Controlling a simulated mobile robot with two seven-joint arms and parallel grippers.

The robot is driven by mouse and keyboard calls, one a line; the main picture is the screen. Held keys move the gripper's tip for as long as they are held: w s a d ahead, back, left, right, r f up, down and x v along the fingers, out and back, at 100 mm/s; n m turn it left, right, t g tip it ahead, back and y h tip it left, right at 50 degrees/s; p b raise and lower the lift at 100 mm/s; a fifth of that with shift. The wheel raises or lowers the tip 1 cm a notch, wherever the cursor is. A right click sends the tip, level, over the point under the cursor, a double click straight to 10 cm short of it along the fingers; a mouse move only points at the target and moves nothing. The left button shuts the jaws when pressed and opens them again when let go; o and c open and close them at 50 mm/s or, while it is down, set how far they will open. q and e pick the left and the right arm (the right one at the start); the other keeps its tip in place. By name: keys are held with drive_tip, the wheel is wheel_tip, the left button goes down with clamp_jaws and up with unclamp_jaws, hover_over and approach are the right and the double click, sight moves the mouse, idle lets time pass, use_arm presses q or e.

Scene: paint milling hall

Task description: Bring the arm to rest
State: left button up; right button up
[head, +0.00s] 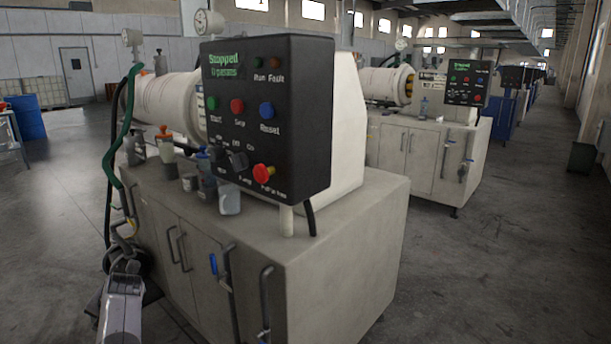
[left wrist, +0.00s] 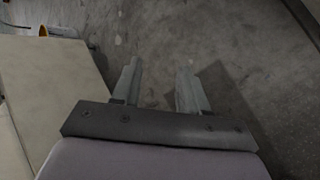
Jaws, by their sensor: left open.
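My left arm comes in at the lower left of the head view, beside the cabinet's left side. Its gripper (head: 124,240) points away from me there, and its fingers are small and hard to make out. In the left wrist view the gripper (left wrist: 157,85) has two grey fingers standing apart, with only bare concrete floor between and beyond them. It holds nothing. My right gripper is in neither view.
A milling machine stands on a beige cabinet (head: 345,240) close ahead, with a black control panel (head: 310,130) reading "Stopped". A green hose (head: 110,160) hangs at its left, near my arm. A second machine (head: 425,155) stands behind.

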use_arm(q)
drive_tip(key=s+a+r+m+t+y+p, duration=0.3)
drive_tip(key=s+a+r+m+t+y, duration=0.4)
drive_tip(key=m, duration=0.3)
drive_tip(key=s+d+f+m+t+h+p, duration=0.1)
drive_tip(key=s+d+f+m+t+h, duration=0.25)
drive_tip(key=d+m+h, duration=0.5)
drive_tip(key=s+d+f+m+t+h+p, duration=0.15)
drive_tip(key=s+d+m+h, duration=0.35)
drive_tip(key=d+m, duration=0.65)
drive_tip(key=s+d+f+m+g+h, duration=0.1)
drive_tip(key=s+d+f+m+g, duration=0.1)
drive_tip(key=s+d, duration=0.3)
drive_tip(key=s+d+f+m+g+h+p, duration=0.1)
drive_tip(key=s+d+f+m, duration=0.4)
drive_tip(key=s, duration=0.6)
drive_tip(key=g+h, duration=0.1)
drive_tip(key=g, duration=0.1)
drive_tip(key=shift+d+g, duration=0.25)
drive_tip(key=shift+g, duration=0.05)
drive_tip(key=shift+w+f, duration=0.1)
drive_tip(key=shift+f, duration=0.1)
